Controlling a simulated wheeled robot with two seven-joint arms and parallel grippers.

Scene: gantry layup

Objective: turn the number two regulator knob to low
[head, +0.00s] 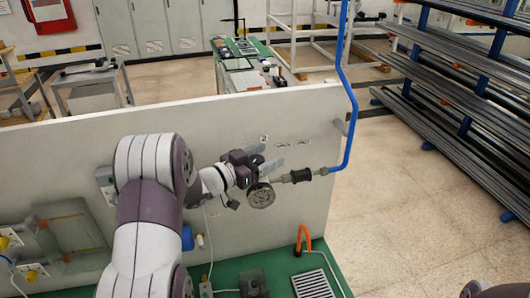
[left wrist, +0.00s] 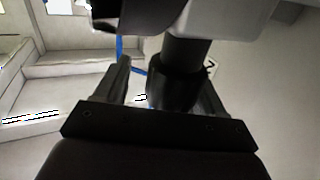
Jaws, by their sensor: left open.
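The regulator stands on the near face of the pale panel, with a round grey disc-like part (head: 261,195) at its lower front. My left gripper (head: 264,160) reaches in from the left at the regulator and covers much of it. In the left wrist view a dark cylindrical knob (left wrist: 172,90) lies between the two open fingers of my left gripper. I cannot tell whether the fingers touch it. The knob's pointer and setting are not readable. A small dark mark, perhaps a 2, shows on the panel (head: 264,138). My right gripper is not in view.
A blue hose (head: 347,110) runs down to a black and metal fitting (head: 300,175) right of the regulator. An orange hooked part (head: 303,237) and a grey grate (head: 313,284) are on the green surface below. Pipe racks (head: 460,110) stand at right; the floor between is clear.

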